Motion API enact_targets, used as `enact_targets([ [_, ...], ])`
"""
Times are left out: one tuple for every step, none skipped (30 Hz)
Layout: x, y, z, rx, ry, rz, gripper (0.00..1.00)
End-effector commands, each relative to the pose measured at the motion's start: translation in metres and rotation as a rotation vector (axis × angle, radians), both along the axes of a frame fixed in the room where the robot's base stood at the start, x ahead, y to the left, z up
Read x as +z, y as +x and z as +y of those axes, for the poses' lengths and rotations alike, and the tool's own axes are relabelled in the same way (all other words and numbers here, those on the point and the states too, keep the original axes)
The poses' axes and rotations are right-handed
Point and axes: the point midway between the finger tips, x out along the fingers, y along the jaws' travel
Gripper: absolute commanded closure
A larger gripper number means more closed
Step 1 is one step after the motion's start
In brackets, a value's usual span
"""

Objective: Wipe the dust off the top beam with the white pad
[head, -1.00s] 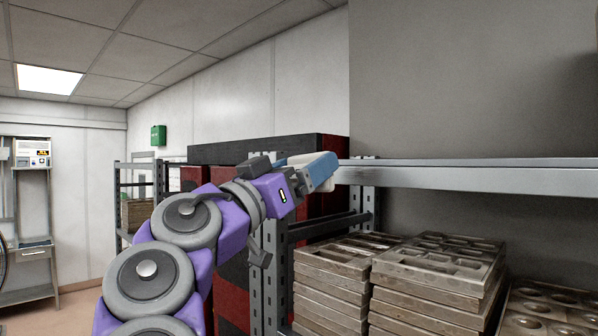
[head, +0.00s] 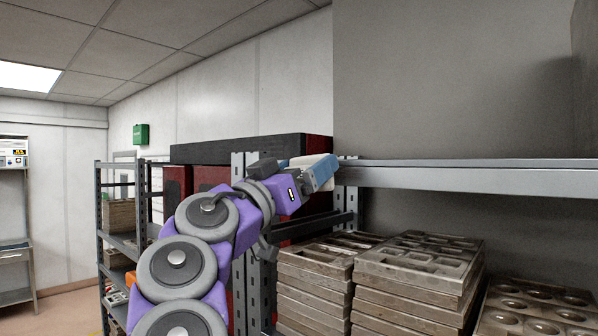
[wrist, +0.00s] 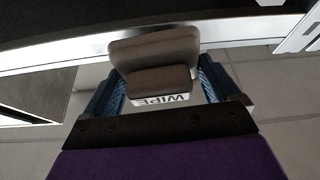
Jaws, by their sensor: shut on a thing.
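The top beam (head: 470,178) is a grey metal bar running across the right half of the head view at the front of the rack. It shows as a pale strip in the wrist view (wrist: 235,30). My gripper (head: 322,172) is at the beam's left end, with blue fingers. In the wrist view my gripper (wrist: 160,92) is shut on the pad (wrist: 158,80), which has a pale face and a block marked WIPE. The pad (head: 312,161) is partly hidden by my fingers in the head view. It is at the beam; I cannot tell whether it touches. No dust is clearly visible.
Stacks of grey mould trays (head: 415,270) stand on the shelf below the beam. A perforated rack post (head: 348,200) is just beside my gripper. Dark red and black boxes (head: 250,150) are behind my arm. Free space lies in front of the beam to the right.

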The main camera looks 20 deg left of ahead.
Motion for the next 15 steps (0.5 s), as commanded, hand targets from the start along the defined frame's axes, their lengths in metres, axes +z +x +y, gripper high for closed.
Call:
enact_targets([
  [0.0001,0.0000,0.0000,0.000,0.000,0.000,0.35],
  [0.0001,-0.0001,-0.0001,0.000,0.000,0.000,0.35],
  [0.0001,0.0000,-0.0001,0.000,0.000,0.000,0.35],
  [0.0001,0.0002,-0.0002,0.000,0.000,0.000,0.35],
  [0.0001,0.0004,-0.0003,0.000,0.000,0.000,0.35],
  [0.0001,0.0009,-0.0005,0.000,0.000,0.000,0.35],
  [0.0001,0.0012,-0.0006,0.000,0.000,0.000,0.35],
  [0.0002,0.0017,-0.0009,0.000,0.000,0.000,0.35],
  [0.0002,0.0023,-0.0012,0.000,0.000,0.000,0.35],
  [0.0002,0.0030,-0.0014,-0.001,0.000,0.000,0.35],
  [0.0002,0.0035,-0.0016,-0.001,0.000,0.000,0.35],
  [0.0001,0.0042,-0.0021,-0.001,0.001,0.001,0.35],
  [0.0002,0.0047,-0.0023,-0.001,0.000,0.000,0.35],
  [0.0002,0.0052,-0.0025,-0.001,0.001,0.001,0.35],
  [0.0002,0.0059,-0.0028,-0.001,0.000,0.000,0.35],
])
